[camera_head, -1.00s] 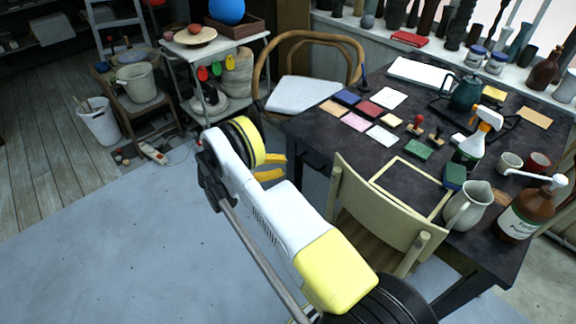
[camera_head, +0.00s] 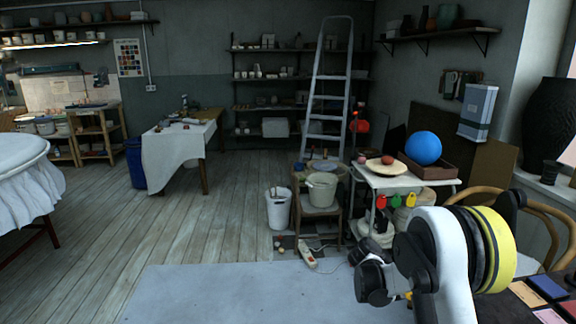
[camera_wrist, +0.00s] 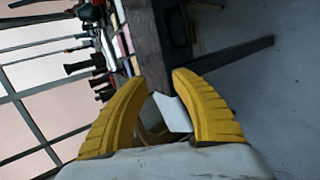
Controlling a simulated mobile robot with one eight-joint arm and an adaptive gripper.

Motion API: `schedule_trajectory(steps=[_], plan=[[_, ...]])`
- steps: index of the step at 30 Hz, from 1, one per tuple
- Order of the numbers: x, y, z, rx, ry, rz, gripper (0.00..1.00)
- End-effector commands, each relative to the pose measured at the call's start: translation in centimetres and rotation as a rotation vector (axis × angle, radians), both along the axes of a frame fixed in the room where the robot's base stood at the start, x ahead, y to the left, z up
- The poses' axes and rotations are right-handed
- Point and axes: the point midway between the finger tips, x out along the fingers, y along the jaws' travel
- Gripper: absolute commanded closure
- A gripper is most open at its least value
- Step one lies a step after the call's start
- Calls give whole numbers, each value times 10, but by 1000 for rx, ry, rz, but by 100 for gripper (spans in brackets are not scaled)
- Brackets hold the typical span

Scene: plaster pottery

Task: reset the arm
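My gripper (camera_wrist: 159,85) shows in the wrist view as two yellow ribbed fingers standing apart with nothing between them. Beyond the fingers are the dark table edge, a pale chair seat and the grey floor, all seen sideways. In the head view my arm is folded up at the lower right, with its white link and yellow-banded joint close to the camera. The gripper fingers are hidden there.
A white side table (camera_head: 402,183) with a blue ball (camera_head: 423,148) stands just beyond my arm. A bent-wood chair (camera_head: 545,212) and a dark worktable (camera_head: 528,305) are at the right. A white bin (camera_head: 279,211) stands left of a stool. The wooden floor (camera_head: 190,235) at left is open.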

Motion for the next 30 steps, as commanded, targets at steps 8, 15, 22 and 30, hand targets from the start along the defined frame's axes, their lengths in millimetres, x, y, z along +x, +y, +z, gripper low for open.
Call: schedule_trajectory(steps=[8, 15, 22, 30], plan=[[-38, 48, 87, 264, -121, 141, 69], [-99, 102, 134, 489, -253, 238, 69], [-169, 157, 154, 700, -402, 305, 69], [-237, 212, 150, 909, -572, 345, 69]])
